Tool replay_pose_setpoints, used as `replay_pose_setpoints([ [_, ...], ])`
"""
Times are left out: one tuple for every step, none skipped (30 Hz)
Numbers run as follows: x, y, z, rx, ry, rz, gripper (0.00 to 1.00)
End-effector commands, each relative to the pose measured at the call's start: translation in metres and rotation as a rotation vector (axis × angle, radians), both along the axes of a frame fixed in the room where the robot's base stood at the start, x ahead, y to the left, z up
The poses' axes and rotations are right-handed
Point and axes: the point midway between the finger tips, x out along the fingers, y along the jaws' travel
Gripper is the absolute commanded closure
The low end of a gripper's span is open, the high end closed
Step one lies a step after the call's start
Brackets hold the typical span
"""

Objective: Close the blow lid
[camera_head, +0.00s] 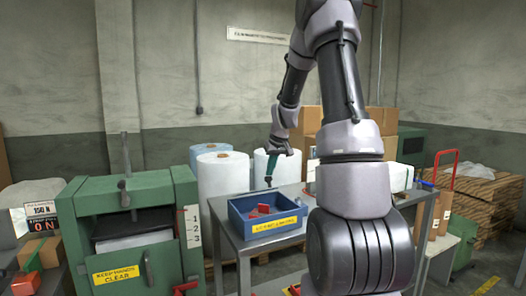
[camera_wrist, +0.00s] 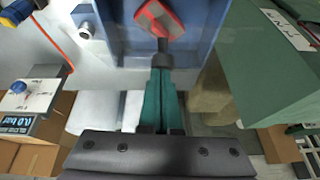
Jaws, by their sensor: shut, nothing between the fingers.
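I cannot make out for certain which part is the blow lid. My gripper (camera_head: 268,182) hangs fingers down just above the blue bin (camera_head: 239,223) on the metal table. Its teal fingers are together and hold nothing; their dark tips (camera_wrist: 162,46) show in the wrist view. A red piece with a grey edge (camera_wrist: 158,19) shows just beyond the tips, in the blue bin (camera_wrist: 190,50). I cannot tell whether the tips touch it. Red pieces (camera_head: 263,209) also lie in the bin in the head view.
A green press (camera_head: 128,235) with a "keep hands clear" label stands left of the table (camera_head: 222,214). In the wrist view, a dial box (camera_wrist: 28,95) reading about 0.0 bar and a round metal fitting (camera_wrist: 86,30) lie left. White film rolls (camera_head: 222,172) stand behind the table.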

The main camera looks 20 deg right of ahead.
Motion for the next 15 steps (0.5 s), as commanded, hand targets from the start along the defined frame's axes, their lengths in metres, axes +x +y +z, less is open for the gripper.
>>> replay_pose_setpoints([
  [-0.006, -0.001, -0.009, 0.001, 0.005, -0.002, 1.0],
  [-0.009, -0.001, -0.014, 0.002, 0.005, -0.001, 1.0],
  [-0.014, -0.001, -0.02, 0.002, 0.005, -0.002, 1.0],
  [-0.017, -0.001, -0.025, 0.003, 0.005, -0.003, 1.0],
  [-0.021, -0.001, -0.03, 0.001, 0.005, -0.002, 1.0],
  [-0.024, -0.001, -0.036, 0.003, 0.005, -0.003, 1.0],
  [-0.028, -0.002, -0.041, 0.002, 0.006, -0.002, 1.0],
  [-0.03, -0.002, -0.045, 0.001, 0.004, -0.002, 1.0],
  [-0.034, -0.002, -0.051, 0.003, 0.005, -0.003, 1.0],
  [-0.036, -0.002, -0.055, 0.001, 0.004, -0.003, 1.0],
  [-0.038, -0.002, -0.059, 0.002, 0.004, -0.002, 1.0],
  [-0.04, -0.002, -0.064, 0.002, 0.004, -0.002, 1.0],
  [-0.042, -0.002, -0.068, 0.003, 0.005, -0.003, 1.0],
  [-0.043, -0.002, -0.072, 0.002, 0.004, -0.002, 1.0],
  [-0.045, -0.002, -0.076, 0.002, 0.003, -0.002, 1.0],
])
